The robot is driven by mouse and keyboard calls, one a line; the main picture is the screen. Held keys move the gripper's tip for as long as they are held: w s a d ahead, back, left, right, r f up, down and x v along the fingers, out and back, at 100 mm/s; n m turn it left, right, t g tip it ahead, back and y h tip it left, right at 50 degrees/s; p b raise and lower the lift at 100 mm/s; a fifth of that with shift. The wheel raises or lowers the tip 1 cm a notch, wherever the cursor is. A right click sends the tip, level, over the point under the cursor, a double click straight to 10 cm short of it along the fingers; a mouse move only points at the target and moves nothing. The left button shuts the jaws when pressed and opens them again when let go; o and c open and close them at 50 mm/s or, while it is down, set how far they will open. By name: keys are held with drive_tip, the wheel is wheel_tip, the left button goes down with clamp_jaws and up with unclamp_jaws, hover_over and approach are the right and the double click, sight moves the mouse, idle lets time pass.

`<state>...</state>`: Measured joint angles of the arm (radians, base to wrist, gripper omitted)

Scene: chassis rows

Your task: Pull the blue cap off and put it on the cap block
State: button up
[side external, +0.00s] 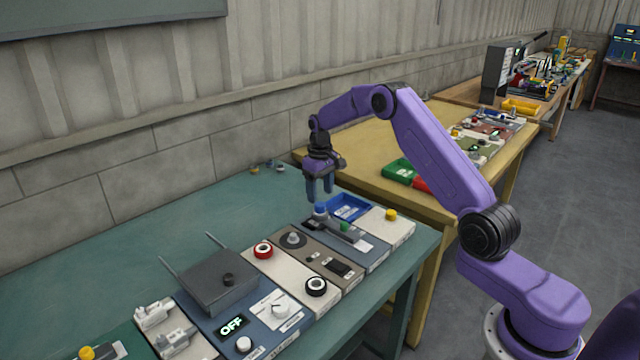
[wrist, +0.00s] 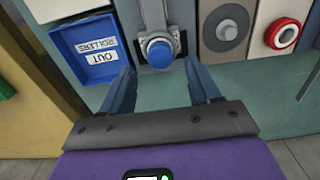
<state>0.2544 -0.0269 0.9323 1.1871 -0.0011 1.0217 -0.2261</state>
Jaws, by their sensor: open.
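The blue cap (side external: 320,209) is a small round knob at the back end of a grey fixture (side external: 347,233) on a blue-grey panel. In the wrist view the blue cap (wrist: 161,51) sits on a grey ring mount, ahead of and between the fingers. My gripper (side external: 320,194) points down just above the cap, with its fingers apart and nothing between them. In the wrist view my gripper (wrist: 160,68) shows one finger on each side of the cap's line, seemingly clear of it. I cannot tell which part is the cap block.
A blue tray (wrist: 84,19) labelled "OUT ROLLERS" stands left of the cap in the wrist view. A grey disc (wrist: 226,29) and a red ring knob (wrist: 283,34) lie to the right.

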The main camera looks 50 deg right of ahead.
sight(320, 204)
drive_tip(key=shift+f, duration=2.1)
clamp_jaws()
